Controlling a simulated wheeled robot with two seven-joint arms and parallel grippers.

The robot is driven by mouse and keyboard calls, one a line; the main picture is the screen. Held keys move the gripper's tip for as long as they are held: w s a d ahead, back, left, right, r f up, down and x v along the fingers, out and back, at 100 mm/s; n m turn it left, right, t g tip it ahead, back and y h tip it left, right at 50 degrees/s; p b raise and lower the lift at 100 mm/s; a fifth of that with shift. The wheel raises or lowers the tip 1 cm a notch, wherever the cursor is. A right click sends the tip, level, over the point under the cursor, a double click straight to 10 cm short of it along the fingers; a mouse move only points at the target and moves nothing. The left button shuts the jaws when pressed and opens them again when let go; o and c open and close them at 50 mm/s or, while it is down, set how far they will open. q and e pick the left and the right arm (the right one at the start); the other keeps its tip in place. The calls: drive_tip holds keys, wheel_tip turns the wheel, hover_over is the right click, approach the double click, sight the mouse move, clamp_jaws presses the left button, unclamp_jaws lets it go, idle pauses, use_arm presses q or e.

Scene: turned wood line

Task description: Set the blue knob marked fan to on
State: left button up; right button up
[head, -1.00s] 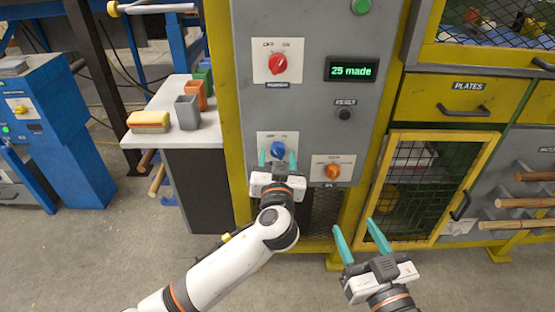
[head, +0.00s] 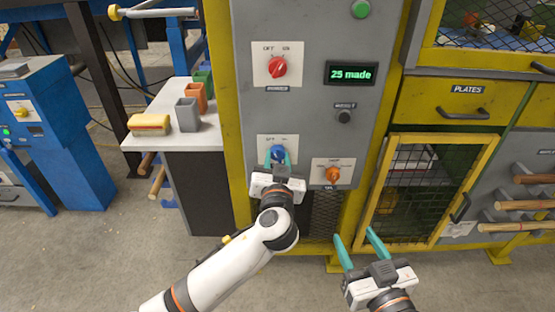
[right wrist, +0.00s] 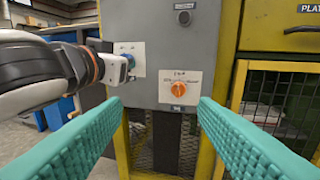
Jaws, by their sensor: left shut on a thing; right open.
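The blue knob (head: 278,151) sits on a white plate (head: 262,142) low on the grey panel, with small OFF and ON marks above it. My left gripper (head: 278,162) is shut on the blue knob, its teal fingers at the knob's two sides. The fingers and gripper body hide the lower part of the plate and any label there. In the right wrist view my left arm covers part of this plate (right wrist: 137,50). My right gripper (head: 358,250) is open and empty, in front of the panel's lower right and the mesh door.
A red knob (head: 278,67) is above and an orange knob (head: 332,174) is to the right on the same panel. A black reset button (head: 345,116), a green button (head: 360,8) and a display reading "25 made" (head: 351,73) are higher up. A side table (head: 197,133) stands left.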

use_arm(q)
drive_tip(key=m+p, duration=0.3)
drive_tip(key=m, duration=0.1)
drive_tip(key=shift+r+m, duration=0.15)
drive_tip(key=shift+m, duration=0.25)
drive_tip(key=m+p, duration=0.2)
drive_tip(key=m, duration=0.2)
drive_tip(key=shift+a, duration=0.1)
drive_tip(key=shift+m+p, duration=0.7)
drive_tip(key=shift+m, duration=0.4)
use_arm(e)
drive_tip(key=s+d+f+g+h, duration=0.2)
drive_tip(key=s+d+f+g, duration=0.1)
drive_tip(key=s+f+g, duration=0.2)
drive_tip(key=s+d+f+g+h, duration=0.1)
drive_tip(key=s+d+f+g, duration=0.2)
drive_tip(key=s+f+g, duration=0.3)
drive_tip(key=shift+s+m+g+h, duration=0.35)
drive_tip(key=shift+s+g, duration=0.95)
drive_tip(key=shift+s, duration=0.65)
use_arm(q)
drive_tip(key=o, duration=1)
drive_tip(key=shift+s, duration=0.1)
